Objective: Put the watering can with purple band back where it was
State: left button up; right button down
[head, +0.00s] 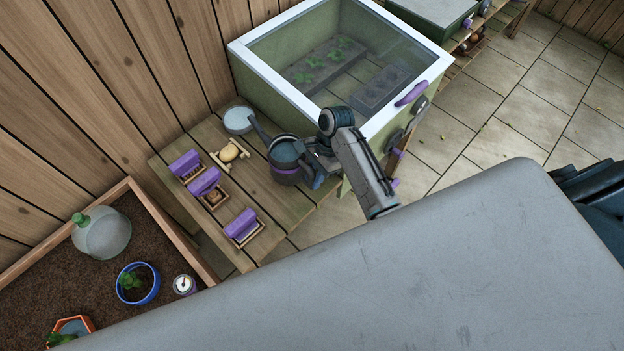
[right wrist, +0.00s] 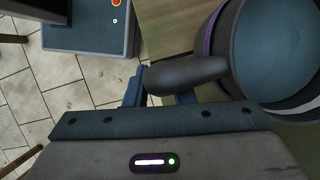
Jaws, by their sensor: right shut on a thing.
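The dark grey watering can (head: 284,151) with a purple band is at the right part of the low wooden bench, close to the cold frame. Its spout points up and to the left. My right gripper (head: 318,174) is at the can's right side, shut on its handle. In the right wrist view the dark handle (right wrist: 188,74) lies between the fingers of my right gripper (right wrist: 160,92), and the can's round body (right wrist: 275,50) with the purple band fills the upper right. I cannot tell whether the can's base touches the bench. My left gripper is not in view.
The bench (head: 285,215) also holds a pale round dish (head: 238,120), a small wooden stand with a yellowish thing (head: 230,152), and several purple-topped wooden trays. The glass-lidded cold frame (head: 240,68) stands right behind. A soil bed (head: 60,260) with a glass cloche (head: 102,235) is at left.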

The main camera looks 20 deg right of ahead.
notch_tip(320, 180, down, 4)
jog(key=shift+w+r+p, duration=0.15)
jog(key=shift+p, duration=0.15)
jog(key=shift+f, duration=0.25)
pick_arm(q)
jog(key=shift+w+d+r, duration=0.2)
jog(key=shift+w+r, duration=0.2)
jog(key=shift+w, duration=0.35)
pick_arm(e)
jog(key=shift+f, duration=0.1)
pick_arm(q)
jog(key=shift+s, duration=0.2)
pick_arm(e)
jog(key=c, duration=1.2)
grip_release()
jog(key=shift+f, duration=0.15)
jog(key=shift+c, duration=0.2)
pick_arm(q)
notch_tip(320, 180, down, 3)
jog(key=b, duration=0.2)
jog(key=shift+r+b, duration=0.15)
jog(key=shift+b, duration=0.2)
pick_arm(e)
jog(key=v, duration=1.2)
